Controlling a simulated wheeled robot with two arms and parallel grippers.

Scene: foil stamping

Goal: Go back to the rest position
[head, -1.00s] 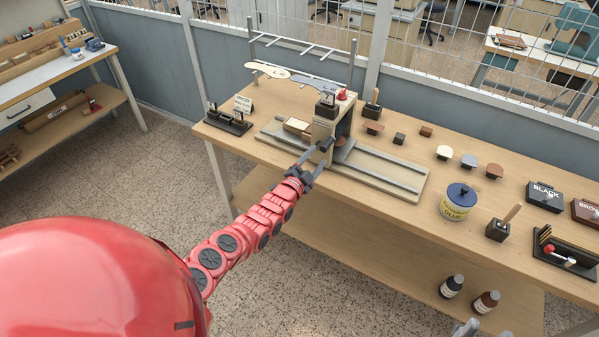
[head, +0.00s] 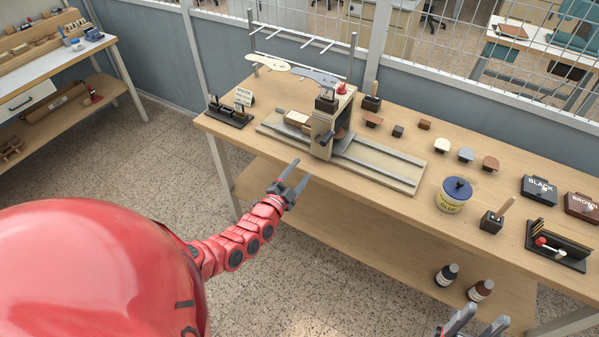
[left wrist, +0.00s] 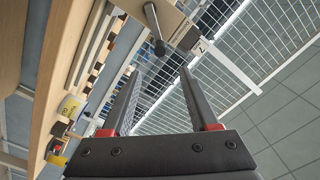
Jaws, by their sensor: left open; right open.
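My left gripper (head: 289,178) is open and empty in the head view, in front of the table's front edge and apart from the stamping press (head: 323,128). In the left wrist view its two fingers (left wrist: 158,95) are spread with nothing between them. The press stands on its rail base (head: 385,165), and its dark lever knob (head: 325,139) faces me. The lever also shows in the left wrist view (left wrist: 154,24), beyond the fingers. My right gripper (head: 477,322) shows only at the bottom edge of the head view, with its fingers apart and empty.
The wooden table (head: 405,215) holds a glue tub (head: 453,197), a brush block (head: 492,222), black (head: 538,190) and brown (head: 582,206) boxes, and a tool tray (head: 560,246). Two bottles (head: 446,274) stand on the lower shelf. Open floor (head: 300,270) lies below my left gripper.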

